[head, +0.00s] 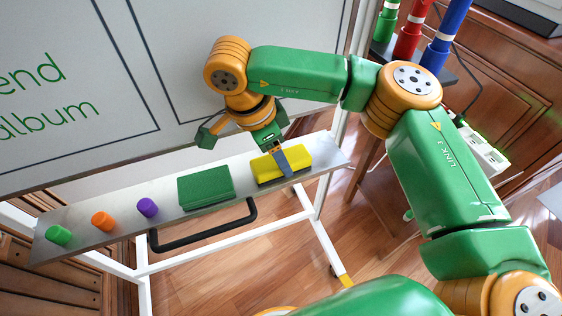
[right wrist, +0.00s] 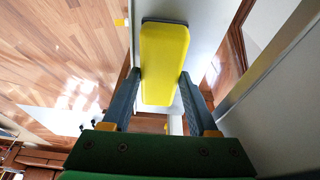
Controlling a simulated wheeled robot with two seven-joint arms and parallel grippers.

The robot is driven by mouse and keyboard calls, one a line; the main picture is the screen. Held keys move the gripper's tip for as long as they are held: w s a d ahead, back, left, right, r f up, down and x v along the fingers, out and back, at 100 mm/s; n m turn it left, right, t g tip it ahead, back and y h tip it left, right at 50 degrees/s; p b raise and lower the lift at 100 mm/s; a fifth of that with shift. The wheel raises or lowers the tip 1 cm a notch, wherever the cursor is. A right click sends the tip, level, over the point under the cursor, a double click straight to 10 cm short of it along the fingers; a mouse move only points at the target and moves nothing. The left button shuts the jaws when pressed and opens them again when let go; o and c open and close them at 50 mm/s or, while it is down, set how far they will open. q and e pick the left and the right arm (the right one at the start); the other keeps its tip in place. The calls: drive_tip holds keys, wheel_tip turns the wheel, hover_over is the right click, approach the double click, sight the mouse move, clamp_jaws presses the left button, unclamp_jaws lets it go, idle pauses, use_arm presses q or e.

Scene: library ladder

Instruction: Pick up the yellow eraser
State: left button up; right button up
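The yellow eraser (head: 270,165), a block with a dark underside, lies on the right part of the whiteboard's metal tray (head: 327,152). My right gripper (head: 284,166) points down at it, with one finger showing in front of the eraser's near side. In the right wrist view the eraser (right wrist: 164,60) shows lengthwise between the two fingers of the right gripper (right wrist: 160,76). The fingertips are close to its long sides; I cannot tell whether both press on it. The eraser appears to rest on the tray. My left gripper is not in view.
Left on the tray are a green block (head: 205,187) and purple (head: 148,207), orange (head: 102,221) and green (head: 58,236) pieces. A black handle (head: 205,238) juts out in front. The whiteboard (head: 100,60) rises behind. A power strip (head: 482,150) is at the right.

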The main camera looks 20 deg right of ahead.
drive_tip(key=c, duration=0.3)
drive_tip(key=shift+r, duration=0.1)
wheel_tip(320, 180, up, 3)
drive_tip(key=shift+f+p, duration=0.15)
drive_tip(key=shift+p, duration=0.35)
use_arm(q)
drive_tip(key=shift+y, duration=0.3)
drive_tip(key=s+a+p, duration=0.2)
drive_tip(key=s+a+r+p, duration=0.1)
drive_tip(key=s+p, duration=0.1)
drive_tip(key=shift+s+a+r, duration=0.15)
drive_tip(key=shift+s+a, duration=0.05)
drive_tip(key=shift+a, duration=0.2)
use_arm(e)
drive_tip(key=s+d+r, duration=0.6)
drive_tip(key=s, duration=0.1)
drive_tip(key=s+d+r, duration=0.3)
drive_tip(key=r, duration=0.1)
drive_tip(key=shift+s+d, duration=0.15)
drive_tip(key=shift+s, duration=0.2)
